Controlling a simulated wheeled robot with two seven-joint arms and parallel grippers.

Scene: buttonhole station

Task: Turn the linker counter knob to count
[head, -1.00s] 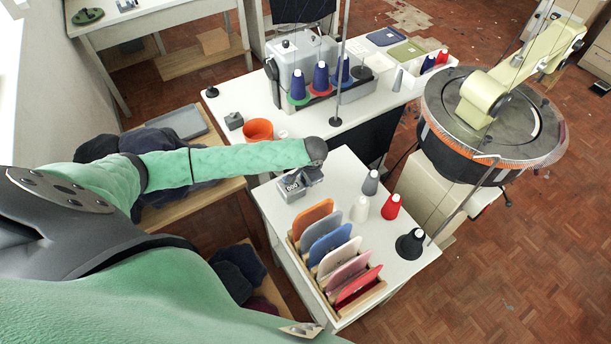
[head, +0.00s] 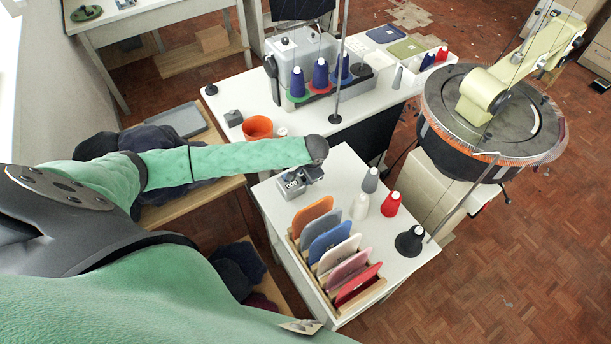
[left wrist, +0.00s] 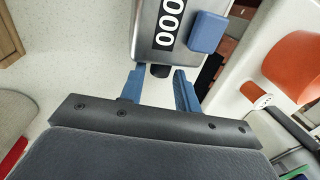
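The linker counter (head: 291,186) is a small grey box on the white table, left of the thread cones. In the left wrist view the counter (left wrist: 146,42) shows a 000 readout and a blue button (left wrist: 208,33) on its side. A small black knob (left wrist: 160,71) sticks out of its near end. My left gripper (head: 308,177) is beside the counter. In the left wrist view its blue fingers (left wrist: 159,82) are open, one on each side of the knob, with gaps visible. My right gripper is not in view.
A wooden rack (head: 379,288) of coloured panels stands in front of the counter. Grey, white, red and black cones (head: 391,204) stand to the right. An orange cup (head: 257,128) is on the table behind. The round linking machine (head: 494,125) is at the right.

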